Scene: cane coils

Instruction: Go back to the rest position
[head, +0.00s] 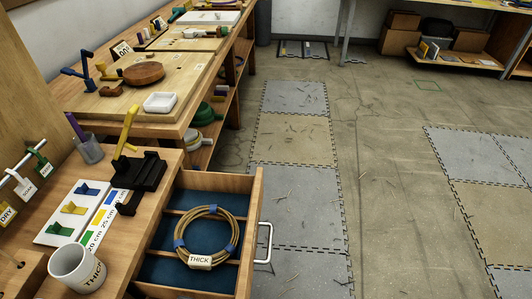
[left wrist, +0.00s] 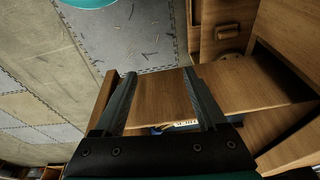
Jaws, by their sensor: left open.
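My left gripper (left wrist: 158,85) shows in the left wrist view only. Its two fingers are apart with nothing between them. Brown wooden panels (left wrist: 155,83) lie beyond the fingers; I cannot tell how far away. Neither gripper shows in the head view, and my right gripper is in no view. In the head view a tan cane coil (head: 233,231) with blue ties and a THICK label (head: 200,261) lies in the open drawer (head: 254,215) with a blue lining.
The drawer's metal handle (head: 269,243) juts toward the floor mats (head: 300,200). The bench holds a mug (head: 77,268), a black fixture with a yellow lever (head: 125,132) and a grey cup (head: 89,150). Open floor (head: 385,190) lies to the right.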

